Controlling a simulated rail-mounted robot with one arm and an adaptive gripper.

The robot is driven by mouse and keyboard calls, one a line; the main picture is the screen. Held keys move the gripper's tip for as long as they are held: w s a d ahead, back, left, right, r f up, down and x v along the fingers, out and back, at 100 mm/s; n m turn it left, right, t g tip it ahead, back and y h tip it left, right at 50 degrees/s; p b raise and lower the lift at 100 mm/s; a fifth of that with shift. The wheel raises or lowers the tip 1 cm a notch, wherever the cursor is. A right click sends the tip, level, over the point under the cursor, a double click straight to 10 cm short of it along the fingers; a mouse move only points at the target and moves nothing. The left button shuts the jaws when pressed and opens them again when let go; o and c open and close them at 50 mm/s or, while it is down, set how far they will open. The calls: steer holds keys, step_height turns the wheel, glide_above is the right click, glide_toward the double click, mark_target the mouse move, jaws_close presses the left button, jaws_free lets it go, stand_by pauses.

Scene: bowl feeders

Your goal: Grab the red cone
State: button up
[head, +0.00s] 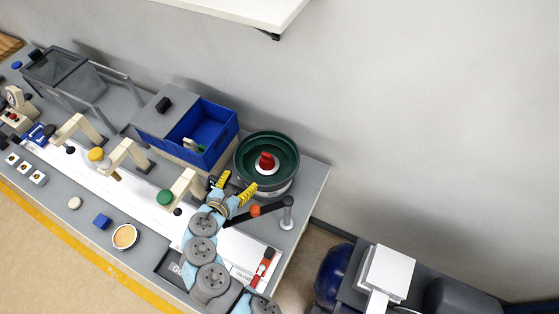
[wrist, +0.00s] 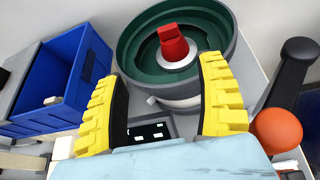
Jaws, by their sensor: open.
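The red cone (head: 266,160) stands on the pale centre of the green bowl feeder (head: 285,147) at the right end of the bench. My gripper (head: 233,187), with yellow ribbed fingers, is open and empty just in front of the bowl. In the wrist view its fingers (wrist: 160,70) stand wide apart, with the cone between them in the picture but farther away. Nothing hides the cone's top.
A blue bin (head: 222,145) stands left of the bowl; it also shows in the wrist view (wrist: 55,85). A black lever with an orange joint (head: 255,210) stands close on the right of my gripper. A white shelf (head: 265,12) hangs above on the wall.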

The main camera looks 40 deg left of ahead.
steer(key=p, duration=0.2)
glide_toward(265, 156)
steer(key=w+f, duration=0.1)
steer(key=w, duration=0.4)
steer(key=shift+w+a+f+h, duration=0.25)
steer(key=shift+a+f+h, duration=0.05)
steer(key=shift+a+f, duration=0.25)
steer(key=shift+p+x, duration=0.5)
steer(key=shift+x, duration=1.95)
steer(key=shift+s+a+f, duration=0.1)
jaws_close()
